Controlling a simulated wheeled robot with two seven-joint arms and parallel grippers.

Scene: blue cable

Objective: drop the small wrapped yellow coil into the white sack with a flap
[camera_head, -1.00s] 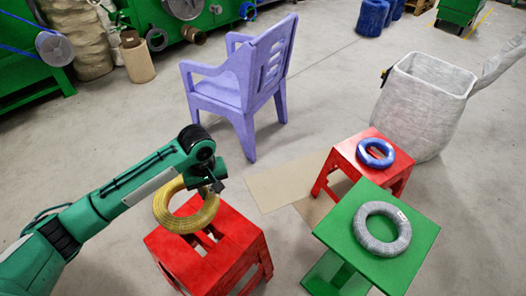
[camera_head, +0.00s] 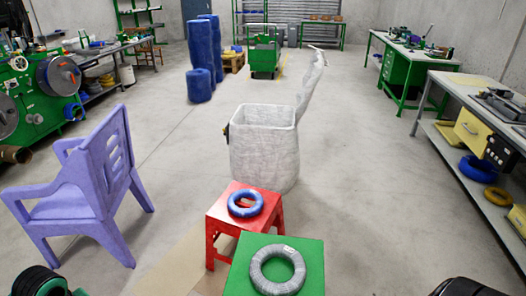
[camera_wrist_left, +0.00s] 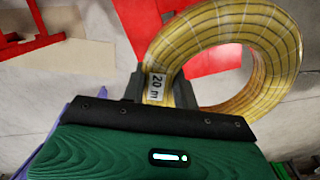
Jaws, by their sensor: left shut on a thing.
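The yellow coil (camera_wrist_left: 236,45) is wrapped and carries a white "20 m" label. In the left wrist view my left gripper (camera_wrist_left: 160,85) is shut on its near side, over the label end. The coil shows against red stool parts and the floor behind it. The white sack (camera_head: 264,155) stands on the floor in the middle of the head view, its mouth open upward and its long flap (camera_head: 311,82) sticking up at the back right. The left gripper and the coil are outside the head view. My right gripper is in neither view.
A red stool (camera_head: 243,222) with a blue coil (camera_head: 245,203) stands in front of the sack. Nearer is a green stool (camera_head: 310,255) with a grey coil (camera_head: 277,270). A purple chair (camera_head: 80,190) stands at left. Open floor lies right of the sack.

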